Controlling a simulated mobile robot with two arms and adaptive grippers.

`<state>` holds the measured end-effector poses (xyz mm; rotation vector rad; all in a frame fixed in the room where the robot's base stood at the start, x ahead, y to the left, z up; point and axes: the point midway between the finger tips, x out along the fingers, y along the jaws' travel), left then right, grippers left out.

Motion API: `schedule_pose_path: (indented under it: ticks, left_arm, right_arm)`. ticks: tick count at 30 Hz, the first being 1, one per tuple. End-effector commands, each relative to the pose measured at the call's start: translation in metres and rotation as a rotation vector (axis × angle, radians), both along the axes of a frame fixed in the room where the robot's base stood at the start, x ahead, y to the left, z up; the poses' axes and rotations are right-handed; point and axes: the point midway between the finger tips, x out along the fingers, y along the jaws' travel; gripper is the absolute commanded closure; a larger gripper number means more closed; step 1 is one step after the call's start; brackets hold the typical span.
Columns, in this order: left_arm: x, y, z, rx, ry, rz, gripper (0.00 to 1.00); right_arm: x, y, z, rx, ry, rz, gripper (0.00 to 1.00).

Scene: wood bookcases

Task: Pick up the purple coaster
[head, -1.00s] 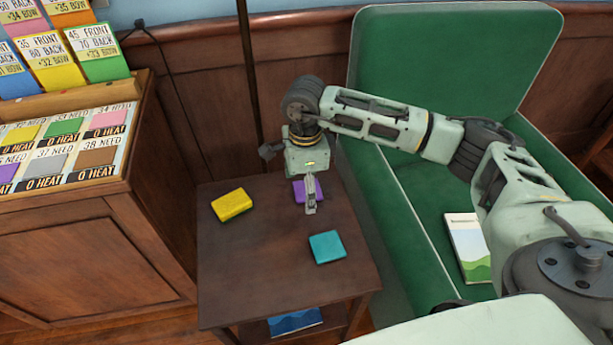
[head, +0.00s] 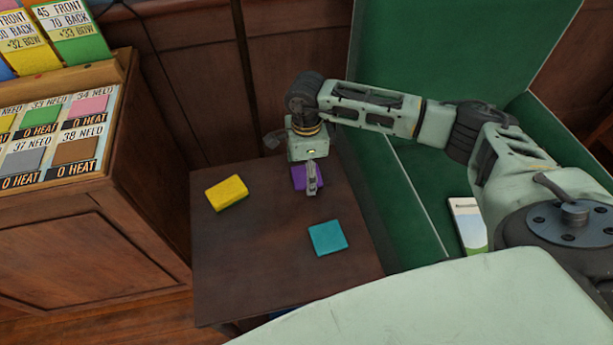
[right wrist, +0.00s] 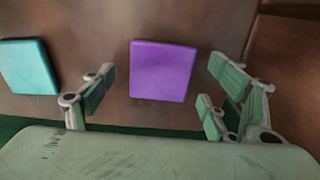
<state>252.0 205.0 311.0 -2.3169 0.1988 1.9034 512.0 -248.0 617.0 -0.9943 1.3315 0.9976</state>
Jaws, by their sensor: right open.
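The purple coaster (head: 299,178) lies flat on the small dark wooden table (head: 235,270), near its back edge. In the head view my right gripper (head: 312,190) is above it and hides part of it. In the right wrist view the purple coaster (right wrist: 163,70) shows whole, ahead of and between the two spread fingers of my right gripper (right wrist: 158,100). The gripper is open and empty, and does not appear to touch the coaster. My left gripper is not in view.
A yellow coaster (head: 227,192) lies to the left on the table and a teal coaster (head: 328,238) nearer the front. A green chair (head: 420,190) with a booklet (head: 468,225) stands right. A wooden display cabinet (head: 90,240) stands left.

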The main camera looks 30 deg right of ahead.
Motion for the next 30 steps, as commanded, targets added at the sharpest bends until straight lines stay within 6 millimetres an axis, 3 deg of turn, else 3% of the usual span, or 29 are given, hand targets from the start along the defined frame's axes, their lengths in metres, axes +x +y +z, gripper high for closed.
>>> schedule_pose_path:
  ticks: [7, 24, 30]
  left_arm:
    - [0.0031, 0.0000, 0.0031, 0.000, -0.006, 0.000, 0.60]
    - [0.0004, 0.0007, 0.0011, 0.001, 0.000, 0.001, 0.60]
    - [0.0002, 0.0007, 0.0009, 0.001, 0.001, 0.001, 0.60]
  right_arm:
    - [0.0004, -0.0003, -0.0048, -0.001, -0.002, 0.000, 0.20]
    - [0.0005, -0.0005, -0.0044, -0.001, -0.002, -0.001, 0.69]
    - [0.0006, -0.0005, -0.0041, -0.001, -0.002, -0.001, 0.71]
